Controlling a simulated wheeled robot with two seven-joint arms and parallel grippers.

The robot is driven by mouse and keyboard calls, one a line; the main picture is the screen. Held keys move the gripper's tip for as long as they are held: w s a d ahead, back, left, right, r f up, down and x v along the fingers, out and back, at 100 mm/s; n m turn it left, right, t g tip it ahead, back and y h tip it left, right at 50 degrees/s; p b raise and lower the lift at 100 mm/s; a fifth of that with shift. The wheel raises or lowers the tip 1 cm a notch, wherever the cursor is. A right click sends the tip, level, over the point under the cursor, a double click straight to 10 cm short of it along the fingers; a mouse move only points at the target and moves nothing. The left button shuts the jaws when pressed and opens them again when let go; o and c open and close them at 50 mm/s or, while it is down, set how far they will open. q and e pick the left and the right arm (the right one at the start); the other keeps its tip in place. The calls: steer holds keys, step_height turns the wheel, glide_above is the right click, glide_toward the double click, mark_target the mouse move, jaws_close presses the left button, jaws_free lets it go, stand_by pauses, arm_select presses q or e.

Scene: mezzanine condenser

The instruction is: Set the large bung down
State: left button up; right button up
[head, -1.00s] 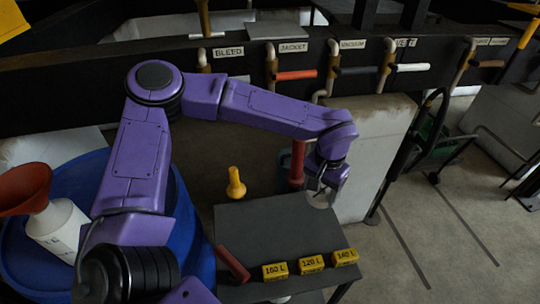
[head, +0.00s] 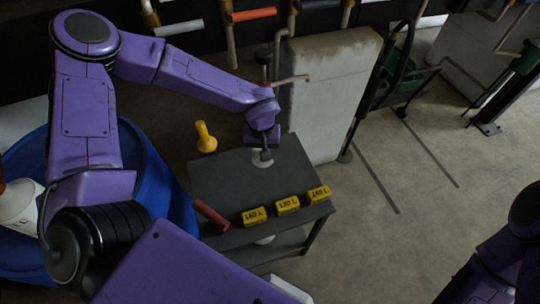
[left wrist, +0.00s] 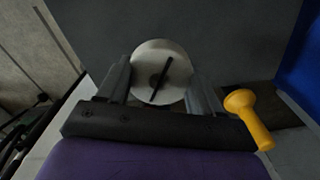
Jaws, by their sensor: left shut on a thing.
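The large bung (head: 262,163) is a pale round disc with a dark bar across its top. My left gripper (head: 264,154) is shut on it, over the back part of the dark table (head: 230,180). In the left wrist view the bung (left wrist: 150,55) sits between the two fingers of my left gripper (left wrist: 160,88), with the dark table surface behind it. I cannot tell whether its underside touches the table. My right arm shows at the lower right of the head view, but its gripper is out of view.
Several yellow labelled blocks (head: 287,204) line the table's front edge. A red bar (head: 210,215) lies at its left front corner. A yellow knobbed thing (head: 205,138) is by the back left corner, near the blue drum (head: 150,170). A pale block (head: 325,95) stands behind.

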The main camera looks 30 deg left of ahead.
arm_select(q)
steer(key=w+f, duration=0.1)
steer(key=f, duration=0.1)
steer(key=w+f, duration=0.3)
steer(key=shift+d+f, duration=0.3)
steer(key=shift+d, duration=0.05)
steer(key=shift+f, duration=1.5)
steer(key=o, duration=1)
steer(key=shift+o, duration=0.2)
steer(key=shift+r, duration=0.1)
step_height(320, 180, up, 12)
steer(key=shift+s, duration=0.1)
